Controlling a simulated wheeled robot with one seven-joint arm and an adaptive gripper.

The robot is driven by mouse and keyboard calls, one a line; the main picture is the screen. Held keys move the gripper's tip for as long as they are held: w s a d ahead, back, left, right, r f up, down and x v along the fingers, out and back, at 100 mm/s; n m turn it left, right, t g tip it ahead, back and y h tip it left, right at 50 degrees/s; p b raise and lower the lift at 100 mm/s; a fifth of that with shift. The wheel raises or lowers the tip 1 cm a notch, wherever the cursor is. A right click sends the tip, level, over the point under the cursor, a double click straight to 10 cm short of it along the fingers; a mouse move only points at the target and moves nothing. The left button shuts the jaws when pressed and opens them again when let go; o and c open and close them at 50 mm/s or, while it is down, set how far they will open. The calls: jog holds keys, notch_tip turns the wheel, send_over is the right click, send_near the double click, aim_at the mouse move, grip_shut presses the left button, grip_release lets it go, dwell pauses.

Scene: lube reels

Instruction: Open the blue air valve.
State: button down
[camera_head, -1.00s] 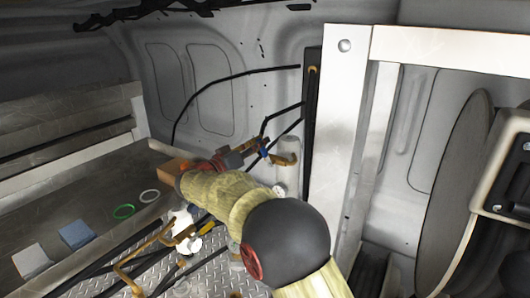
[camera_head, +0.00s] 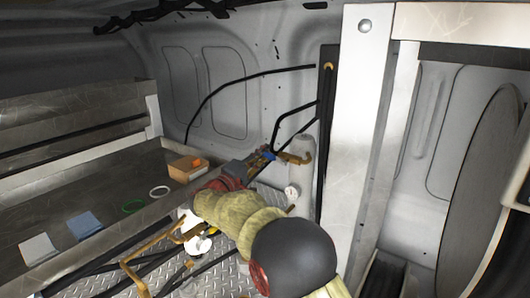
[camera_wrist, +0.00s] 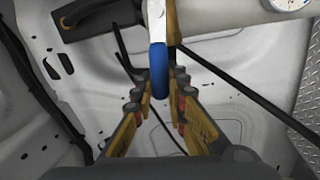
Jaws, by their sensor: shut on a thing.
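The blue air valve (camera_head: 269,156) shows as a small blue piece by the brass fitting at the top of a pale grey cylinder. In the wrist view its blue-sleeved metal handle (camera_wrist: 159,70) lies between my fingertips. My gripper (camera_wrist: 160,88) is shut on this handle, with a finger on either side. In the head view my gripper (camera_head: 257,162) reaches the valve from the left, and the arm hides part of the cylinder's surroundings. The valve body is mostly hidden in the wrist view.
Black hoses (camera_head: 250,75) run along the wall. A white post (camera_head: 352,140) stands to the right. A bench (camera_head: 100,180) on the left bears an orange-brown box (camera_head: 186,170), rings and cloths.

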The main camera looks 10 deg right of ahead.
jog(key=shift+f+n+y, duration=0.3)
jog(key=shift+f+n, duration=0.4)
jog(key=shift+n, duration=0.6)
jog(key=shift+f, duration=0.15)
jog(key=c, duration=1.8)
grip_release()
jog(key=shift+a, duration=0.15)
jog(key=v, duration=1.1)
jog(key=shift+s+a+f, duration=0.2)
jog(key=shift+s+f, duration=0.1)
